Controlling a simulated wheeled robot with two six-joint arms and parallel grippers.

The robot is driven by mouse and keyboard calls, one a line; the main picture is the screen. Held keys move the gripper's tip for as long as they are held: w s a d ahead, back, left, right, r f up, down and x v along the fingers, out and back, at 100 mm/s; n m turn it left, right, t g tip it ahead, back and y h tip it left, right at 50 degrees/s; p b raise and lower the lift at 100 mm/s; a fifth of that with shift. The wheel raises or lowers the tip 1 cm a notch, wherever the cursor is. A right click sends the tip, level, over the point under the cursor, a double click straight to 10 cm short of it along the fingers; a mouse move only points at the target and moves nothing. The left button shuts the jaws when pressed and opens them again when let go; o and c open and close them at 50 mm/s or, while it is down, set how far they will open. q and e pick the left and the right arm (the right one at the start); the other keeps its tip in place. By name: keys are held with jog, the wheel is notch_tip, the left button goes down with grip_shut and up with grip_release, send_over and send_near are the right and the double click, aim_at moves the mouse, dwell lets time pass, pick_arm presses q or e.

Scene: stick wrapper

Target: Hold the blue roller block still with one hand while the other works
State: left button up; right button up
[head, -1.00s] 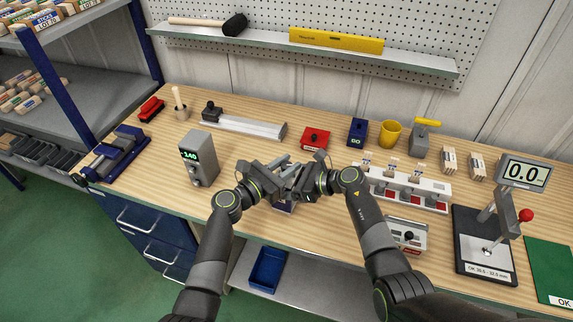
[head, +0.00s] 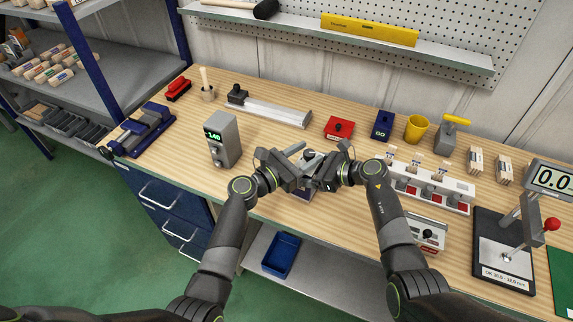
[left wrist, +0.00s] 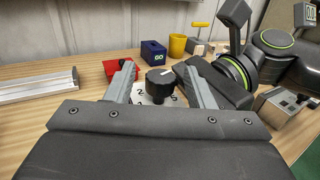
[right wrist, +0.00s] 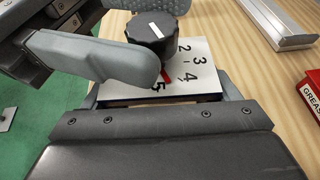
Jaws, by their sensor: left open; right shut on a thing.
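The blue roller block (head: 303,194) is at the bench's front edge, mostly hidden by my grippers in the head view. Its white numbered top (right wrist: 190,75) carries a black knob (right wrist: 152,30) with a white line, and a red mark shows beside the knob. My right gripper (right wrist: 158,95) is shut on the block, a finger on each side. My left gripper (left wrist: 160,78) is open, its fingers on either side of the knob (left wrist: 160,84). I cannot tell whether they touch it. In the head view my left gripper (head: 299,165) and right gripper (head: 313,180) nearly meet.
A grey box with a green display (head: 222,140) stands left of my left gripper. A red box (head: 339,128), blue box (head: 383,125) and yellow cup (head: 417,128) stand behind. A white fixture (head: 430,187) is close right. Bare bench lies behind the grippers.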

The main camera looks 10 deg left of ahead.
pick_arm(q)
jog(key=v, duration=1)
jog(key=shift+s+a, duration=0.25)
jog(key=w+d+m+g+h, duration=0.1)
jog(key=w+d, duration=0.1)
jog(key=d, duration=0.1)
jog(key=w+d+m+g+h, duration=0.1)
jog(key=w+d+g, duration=0.1)
jog(key=w, duration=0.1)
jog(key=w+d+m+g+h, duration=0.1)
jog(key=w+d, duration=0.2)
jog(key=shift+w+d+f+m+g, duration=0.15)
jog(key=shift+w+d+m+g, duration=0.15)
jog(key=shift+d+m, duration=0.1)
